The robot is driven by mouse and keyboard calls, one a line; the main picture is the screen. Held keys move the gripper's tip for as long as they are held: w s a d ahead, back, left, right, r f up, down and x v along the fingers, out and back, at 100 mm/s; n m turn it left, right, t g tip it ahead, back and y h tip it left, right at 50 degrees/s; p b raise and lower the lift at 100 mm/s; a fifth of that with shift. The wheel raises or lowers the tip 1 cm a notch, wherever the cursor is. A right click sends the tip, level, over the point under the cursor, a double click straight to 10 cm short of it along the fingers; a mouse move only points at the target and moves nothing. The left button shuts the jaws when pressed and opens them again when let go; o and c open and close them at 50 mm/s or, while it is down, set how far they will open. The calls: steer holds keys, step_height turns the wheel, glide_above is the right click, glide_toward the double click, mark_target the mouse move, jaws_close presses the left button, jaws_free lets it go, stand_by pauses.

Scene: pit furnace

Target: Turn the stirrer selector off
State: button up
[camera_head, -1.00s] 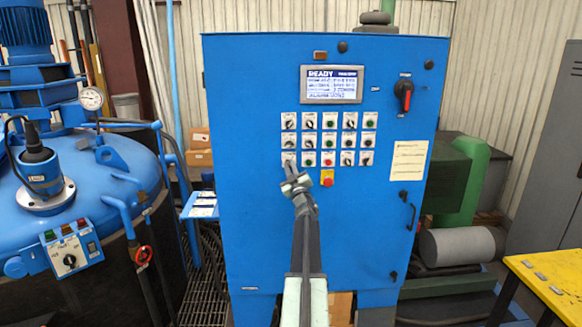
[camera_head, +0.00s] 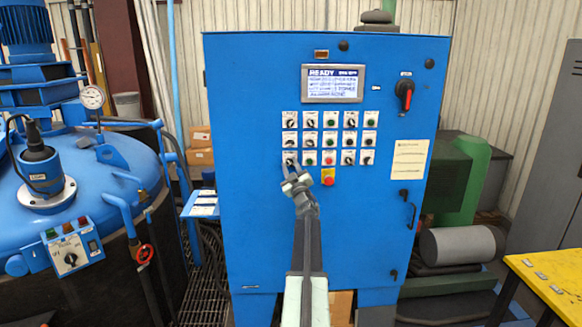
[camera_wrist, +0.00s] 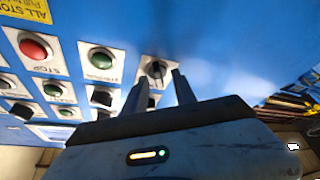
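A black selector knob (camera_head: 290,158) sits at the left end of the lowest row on the blue cabinet's button panel. Its label is too small to read, so I cannot confirm it is the stirrer selector. In the wrist view the same knob (camera_wrist: 156,70) shows on its white plate just beyond my fingertips. My gripper (camera_head: 291,172) is just below and in front of it. In the wrist view my gripper (camera_wrist: 158,80) is open, with the fingers apart and nothing held. The knob lies between their lines; contact cannot be told.
A green button (camera_wrist: 103,58) and a red STOP button (camera_wrist: 33,47) are close by in the same row. A red emergency button on a yellow plate (camera_head: 327,177) is right of my gripper. The display (camera_head: 332,84) reads READY. A blue vessel (camera_head: 85,180) stands left.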

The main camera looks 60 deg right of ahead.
steer(key=b+v, duration=0.2)
steer(key=v, duration=0.5)
steer(key=shift+s+a, duration=0.2)
steer(key=shift+a, duration=0.05)
steer(key=shift+f, duration=0.1)
